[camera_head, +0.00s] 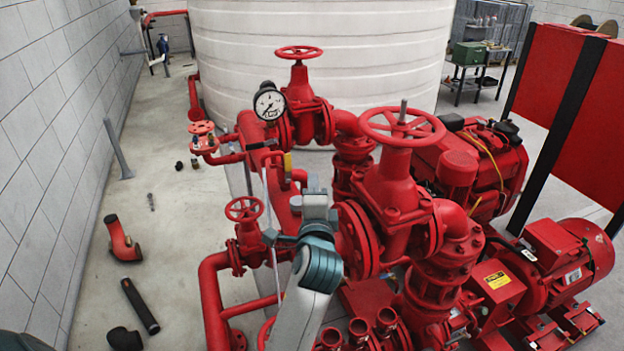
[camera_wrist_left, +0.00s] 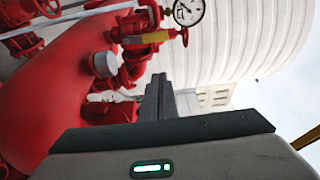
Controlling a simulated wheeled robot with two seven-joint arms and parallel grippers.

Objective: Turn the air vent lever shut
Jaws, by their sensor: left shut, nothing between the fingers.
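The air vent lever (camera_head: 288,163) is a small yellow handle on the red pipework below the pressure gauge. In the left wrist view the yellow lever (camera_wrist_left: 155,37) lies across the picture beside a small valve on a red pipe. My left gripper (camera_wrist_left: 160,92) is shut and empty, its dark fingers pointing up the wrist picture below the lever and apart from it in that picture. In the head view my left gripper (camera_head: 316,198) is among the red pipes, just right of and below the lever; its fingertips are hard to make out. My right gripper is not in view.
A pressure gauge (camera_head: 269,104) stands above the lever. Red handwheels (camera_head: 244,209) and a large gate valve (camera_head: 398,180) crowd around my left arm. A big white tank (camera_head: 320,60) stands behind. Loose pipe pieces (camera_head: 140,305) lie on the floor at the left.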

